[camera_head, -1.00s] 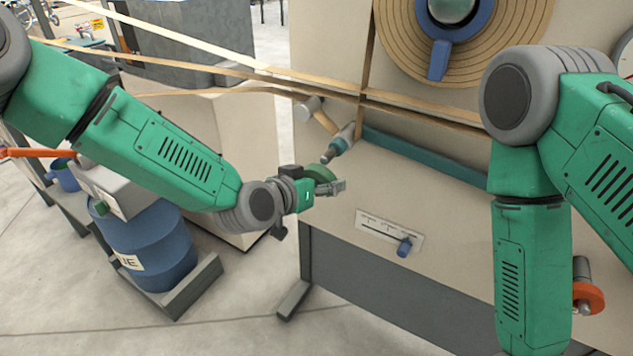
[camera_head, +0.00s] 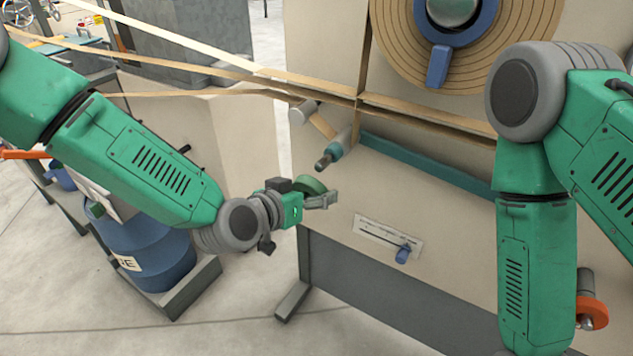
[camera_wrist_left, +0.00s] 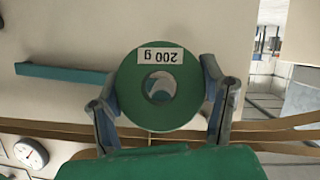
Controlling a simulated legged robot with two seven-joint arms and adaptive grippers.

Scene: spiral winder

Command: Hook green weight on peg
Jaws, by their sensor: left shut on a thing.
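The green weight (camera_head: 311,186) is a round disc with a centre hole. In the left wrist view the weight (camera_wrist_left: 137,100) shows an upside-down "200 g" label. My left gripper (camera_head: 326,198) is shut on it, with fingers at opposite sides of its rim. A teal and grey peg (camera_head: 333,153) sticks out of the pale machine front, just above and slightly right of the weight. The weight is apart from the peg in the head view. In the left wrist view, something grey-blue shows through the hole; I cannot tell if it is the peg. My right gripper is out of view.
Tan strips (camera_head: 220,72) run across above the peg to a large wound disc (camera_head: 400,50). A blue-knobbed slider (camera_head: 403,253) sits below right of the weight. An orange disc (camera_head: 592,313) is beside my right arm. A blue barrel (camera_head: 150,255) stands left.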

